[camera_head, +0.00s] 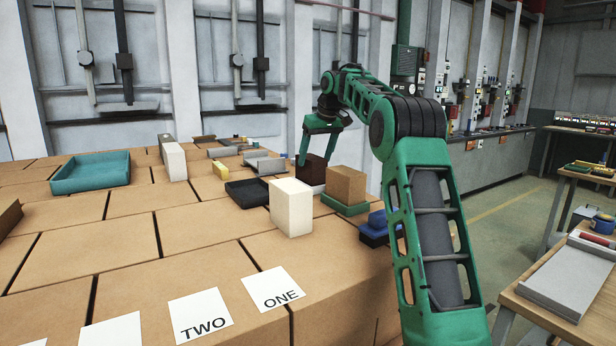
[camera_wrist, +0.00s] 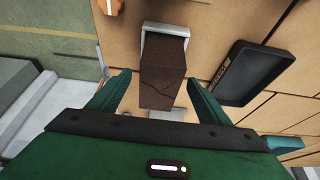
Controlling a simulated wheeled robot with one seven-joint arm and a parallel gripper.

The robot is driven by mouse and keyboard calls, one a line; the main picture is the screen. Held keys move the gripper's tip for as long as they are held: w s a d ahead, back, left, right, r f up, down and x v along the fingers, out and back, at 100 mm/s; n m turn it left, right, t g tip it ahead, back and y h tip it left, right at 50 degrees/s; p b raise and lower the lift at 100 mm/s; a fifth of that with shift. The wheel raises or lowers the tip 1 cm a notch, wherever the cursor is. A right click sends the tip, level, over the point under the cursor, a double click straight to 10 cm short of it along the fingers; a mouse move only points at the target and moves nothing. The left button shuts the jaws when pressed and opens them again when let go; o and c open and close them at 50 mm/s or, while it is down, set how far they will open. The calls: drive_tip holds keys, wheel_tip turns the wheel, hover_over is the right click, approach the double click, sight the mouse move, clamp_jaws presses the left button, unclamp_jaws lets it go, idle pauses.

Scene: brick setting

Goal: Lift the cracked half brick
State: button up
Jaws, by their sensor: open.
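The cracked half brick is a dark brown block with a thin crack line across it; it shows in the wrist view (camera_wrist: 163,72) and, partly behind my gripper, in the head view (camera_head: 316,172). Grey metal (camera_wrist: 165,28) shows at its far end in the wrist view, with another grey piece near its close end; I cannot tell how they join. My gripper (camera_wrist: 158,78) is open, one finger on each side of the brick, with a gap visible beside it. In the head view my gripper (camera_head: 316,155) reaches down over the brick.
A black tray (camera_wrist: 232,98) lies right of the brick in the wrist view. In the head view, a white block (camera_head: 290,208), a tan block (camera_head: 346,184) on a green base (camera_head: 343,208) and blue pieces (camera_head: 376,232) stand close by. The left foreground is mostly clear, with cards (camera_head: 201,315).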

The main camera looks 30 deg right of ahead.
drive_tip(key=shift+w+d+f, duration=0.1)
drive_tip(key=shift+w+f, duration=0.15)
drive_tip(key=shift+f, duration=0.4)
drive_tip(key=shift+w+x, duration=0.15)
drive_tip(key=shift+x, duration=1.15)
drive_tip(key=shift+w+x, duration=0.15)
drive_tip(key=shift+x, duration=1.15)
drive_tip(key=shift+r, duration=0.2)
drive_tip(key=c, duration=1.6)
drive_tip(key=shift+c, duration=0.2)
